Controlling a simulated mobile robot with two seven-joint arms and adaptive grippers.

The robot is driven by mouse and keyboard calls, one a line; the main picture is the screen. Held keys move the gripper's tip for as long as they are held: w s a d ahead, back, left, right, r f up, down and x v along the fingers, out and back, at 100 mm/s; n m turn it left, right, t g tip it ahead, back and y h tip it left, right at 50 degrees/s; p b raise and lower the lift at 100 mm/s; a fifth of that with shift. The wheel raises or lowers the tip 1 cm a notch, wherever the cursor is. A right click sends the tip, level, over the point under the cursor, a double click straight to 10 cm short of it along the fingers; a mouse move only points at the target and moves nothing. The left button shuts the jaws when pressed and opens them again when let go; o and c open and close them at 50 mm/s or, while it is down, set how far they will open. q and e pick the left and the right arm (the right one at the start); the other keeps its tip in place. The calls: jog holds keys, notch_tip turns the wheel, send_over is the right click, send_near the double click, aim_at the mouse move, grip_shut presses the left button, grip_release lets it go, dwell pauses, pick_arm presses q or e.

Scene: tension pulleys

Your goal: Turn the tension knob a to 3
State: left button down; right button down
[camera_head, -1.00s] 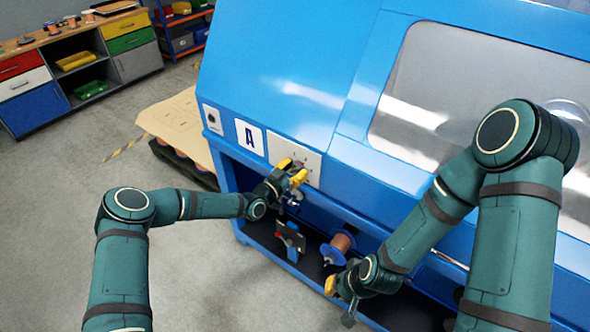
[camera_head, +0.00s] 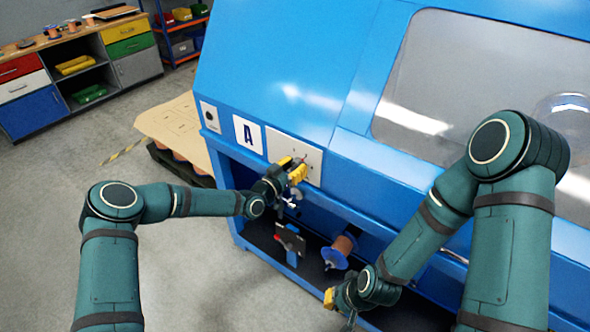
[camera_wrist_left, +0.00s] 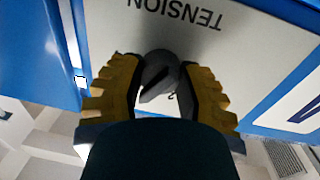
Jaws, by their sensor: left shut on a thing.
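The tension knob a (camera_wrist_left: 158,76) is a dark grey knob on a pale panel marked TENSION, seen upside down in the left wrist view. Most scale marks are hidden behind the fingers, so the setting cannot be read. My right gripper (camera_head: 335,302) hangs low at the machine's front, away from the panel.
The blue machine (camera_head: 270,80) has a window on its right. Its lower shelf holds an orange spool (camera_head: 340,250) and a small bracket (camera_head: 290,242) under my left gripper. A pallet with a carton (camera_head: 178,125) stands left of the machine. The floor at left is clear.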

pick_arm(q)
jog(key=c, duration=0.5)
grip_release()
jog(key=v, duration=1.2)
jog(key=s+d+f+n+g+y, duration=0.2)
jog(key=s+d+f+g, duration=0.15)
jog(key=s+f, duration=0.25)
jog(key=s+a+f+n+g+y, duration=0.2)
jog(key=s, duration=0.5)
jog(key=s+a+f+n+g+y, duration=0.2)
jog(key=s+f+g, duration=0.1)
jog(key=s, duration=0.4)
jog(key=s+a+f+n+g+y, duration=0.1)
jog(key=s+a+f+n+g, duration=0.1)
jog(key=s, duration=0.5)
jog(key=shift+f+n+g+y, duration=0.25)
jog(key=shift+n+g+y, duration=0.15)
jog(key=shift+n+g, duration=0.3)
